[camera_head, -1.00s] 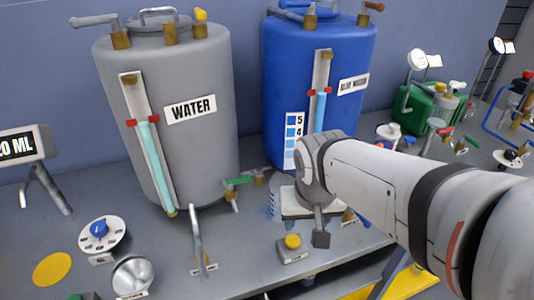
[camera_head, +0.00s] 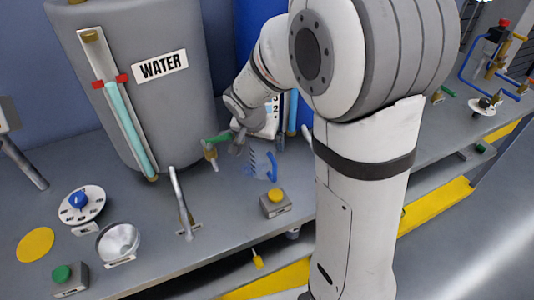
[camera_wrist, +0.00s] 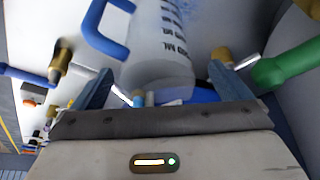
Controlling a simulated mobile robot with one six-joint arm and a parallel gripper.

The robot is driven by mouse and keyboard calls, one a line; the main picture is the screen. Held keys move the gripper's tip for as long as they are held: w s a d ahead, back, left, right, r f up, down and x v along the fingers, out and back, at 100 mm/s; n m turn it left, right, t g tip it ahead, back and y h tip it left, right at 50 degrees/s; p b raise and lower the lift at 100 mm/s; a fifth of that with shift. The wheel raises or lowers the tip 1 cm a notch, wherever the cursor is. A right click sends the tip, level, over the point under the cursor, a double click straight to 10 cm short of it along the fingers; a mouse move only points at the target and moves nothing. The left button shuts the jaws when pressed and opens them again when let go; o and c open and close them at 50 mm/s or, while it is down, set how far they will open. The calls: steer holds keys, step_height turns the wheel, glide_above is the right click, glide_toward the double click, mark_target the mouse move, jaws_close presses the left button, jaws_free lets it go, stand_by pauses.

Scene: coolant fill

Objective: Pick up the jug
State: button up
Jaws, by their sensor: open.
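The jug (camera_head: 258,160) is clear with dark graduation marks and a blue handle. In the head view it stands on the bench in front of the tanks, beside the green-handled tap. In the wrist view the jug (camera_wrist: 162,50) fills the upper middle, with its blue handle to the left. My gripper (camera_wrist: 161,72) is open, its two grey fingers spread to either side of the jug's near end. Whether either finger touches the jug I cannot tell. In the head view my gripper (camera_head: 240,138) is partly hidden behind the tap and close behind the jug.
The grey WATER tank (camera_head: 165,100) stands just left of my gripper. Its green-handled tap (camera_head: 212,145) is very close to my gripper and jug. A yellow button box (camera_head: 275,203) sits in front of the jug.

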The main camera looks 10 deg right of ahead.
steer(key=x, duration=0.4)
steer(key=shift+d+f, duration=0.1)
steer(key=shift+d, duration=0.1)
steer(key=c, duration=1.1)
